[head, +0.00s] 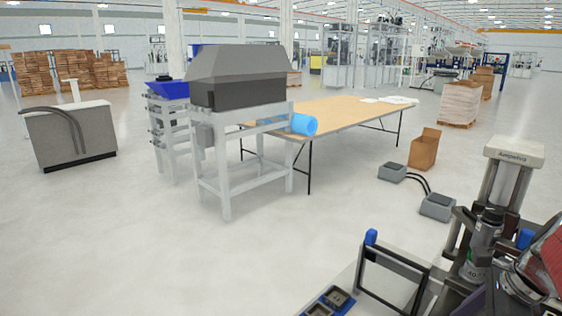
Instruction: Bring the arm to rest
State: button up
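My gripper is not in view, and I see no part that I can clearly tell as my arm. Whether the arm is moving or still cannot be told from this single head view.
A grey cabinet (72,140) is at left. An open cardboard box (424,148) and grey pedal boxes (437,206) lie right. Equipment (487,245) fills the lower right. Front-left floor is clear.

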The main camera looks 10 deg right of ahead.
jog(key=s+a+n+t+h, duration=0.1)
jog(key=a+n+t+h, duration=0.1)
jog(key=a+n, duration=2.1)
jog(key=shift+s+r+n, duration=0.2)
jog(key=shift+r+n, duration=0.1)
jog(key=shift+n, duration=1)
